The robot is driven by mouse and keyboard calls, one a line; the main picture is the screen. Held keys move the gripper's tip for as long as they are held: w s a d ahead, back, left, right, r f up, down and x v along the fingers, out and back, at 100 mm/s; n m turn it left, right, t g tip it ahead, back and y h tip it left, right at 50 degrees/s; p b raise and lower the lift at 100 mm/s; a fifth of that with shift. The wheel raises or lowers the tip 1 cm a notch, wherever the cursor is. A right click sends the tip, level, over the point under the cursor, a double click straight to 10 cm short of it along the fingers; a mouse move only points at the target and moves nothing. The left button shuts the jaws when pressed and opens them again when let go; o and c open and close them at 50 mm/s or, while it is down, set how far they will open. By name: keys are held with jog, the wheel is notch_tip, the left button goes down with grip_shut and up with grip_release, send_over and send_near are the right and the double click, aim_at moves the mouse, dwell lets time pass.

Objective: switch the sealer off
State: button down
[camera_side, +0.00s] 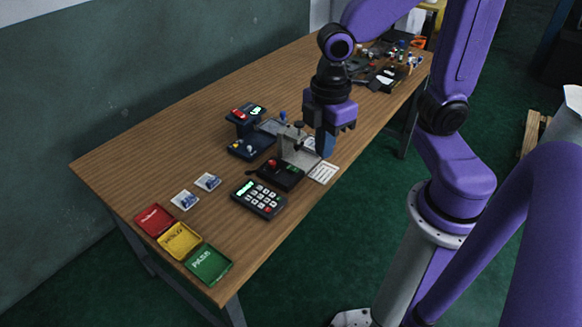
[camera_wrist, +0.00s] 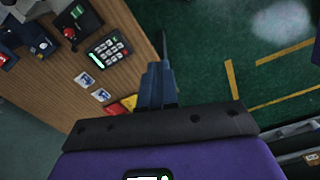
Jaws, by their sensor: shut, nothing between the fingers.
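I cannot tell the switch's position. Its lower deck (camera_side: 249,147) carries small knobs. In the wrist view a blue unit (camera_wrist: 36,42) shows at the left, partly cut off. My gripper (camera_side: 322,148) is shut and empty, to the right of the unit and apart from it, pointing down near the table's front edge. In the wrist view my gripper (camera_wrist: 160,66) shows against the edge and the floor.
A grey metal fixture (camera_side: 300,152) stands between the unit and my gripper. In front are a black box with a red knob (camera_side: 282,177) and a keypad (camera_side: 258,201). Red (camera_side: 155,220), yellow (camera_side: 179,240) and green (camera_side: 208,264) trays lie at the near end.

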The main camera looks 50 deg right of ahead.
jog(key=s+r+m, duration=0.1)
jog(key=s, duration=0.7)
jog(key=shift+d, duration=0.35)
jog(key=c, duration=1.6)
grip_release()
jog(key=shift+s+d+r+m, duration=0.1)
jog(key=shift+s+r+m, duration=0.05)
jog(key=shift+s+m, duration=0.15)
jog(key=o, duration=0.6)
jog(key=w+f+m, duration=0.1)
jog(key=w+m, duration=0.3)
jog(key=w, duration=0.5)
jog(key=shift+w+f, duration=0.2)
jog(key=shift+w, duration=0.05)
jog(key=m, duration=0.9)
send_over(291, 168)
notch_tip(291, 168, down, 6)
notch_tip(291, 168, down, 18)
jog(key=shift+r, duration=0.2)
